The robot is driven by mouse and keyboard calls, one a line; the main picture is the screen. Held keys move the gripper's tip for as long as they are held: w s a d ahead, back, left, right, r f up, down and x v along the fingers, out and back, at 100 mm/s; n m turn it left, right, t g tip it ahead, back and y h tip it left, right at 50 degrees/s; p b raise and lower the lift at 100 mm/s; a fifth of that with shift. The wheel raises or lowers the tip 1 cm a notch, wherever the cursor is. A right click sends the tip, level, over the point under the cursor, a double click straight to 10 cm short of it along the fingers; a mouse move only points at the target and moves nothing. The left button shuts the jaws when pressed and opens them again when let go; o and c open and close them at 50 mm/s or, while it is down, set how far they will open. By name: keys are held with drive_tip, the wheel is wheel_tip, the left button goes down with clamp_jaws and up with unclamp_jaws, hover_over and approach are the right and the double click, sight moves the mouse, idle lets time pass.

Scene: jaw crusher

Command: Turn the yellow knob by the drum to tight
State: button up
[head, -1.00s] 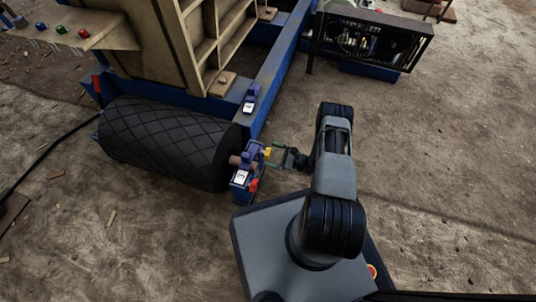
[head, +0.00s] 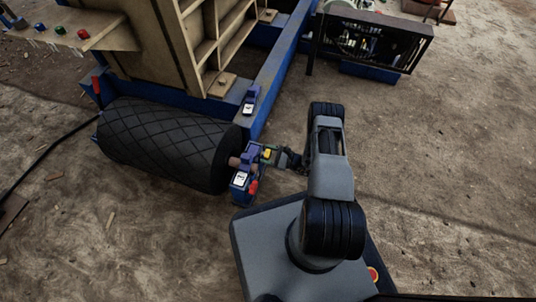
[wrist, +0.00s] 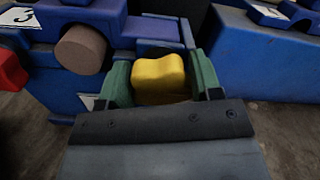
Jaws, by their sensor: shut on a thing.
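The yellow knob (wrist: 159,78) sits between the green fingers of my gripper (wrist: 160,84) in the wrist view, and the fingers are shut on its sides. In the head view the knob (head: 267,153) shows as a small yellow spot beside the purple bearing block at the drum's right end. My gripper (head: 274,156) reaches it from the right. The black drum (head: 165,142) with a criss-cross tread lies to the left. The knob's base and any tight mark are hidden or too small to tell.
A red knob (head: 253,187) sits on the blue block just below, and it also shows at the wrist view's left edge (wrist: 10,72). A blue beam (head: 277,75) runs up behind. A dark caged unit (head: 372,42) stands at the back right. Open ground lies to the right.

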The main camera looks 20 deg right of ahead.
drive_tip(key=c, duration=0.3)
drive_tip(key=m, duration=0.5)
drive_tip(key=shift+d+m, duration=0.1)
drive_tip(key=shift+m, duration=0.2)
drive_tip(key=m, duration=0.6)
drive_tip(key=shift+w+f, duration=0.1)
drive_tip(key=shift+f, duration=0.05)
drive_tip(key=m, duration=0.6)
drive_tip(key=shift+d+f+m, duration=0.1)
drive_tip(key=shift+f+m, duration=0.05)
drive_tip(key=shift+m, duration=0.25)
drive_tip(key=m, duration=0.5)
drive_tip(key=shift+f, duration=0.15)
drive_tip(key=shift+m, duration=0.3)
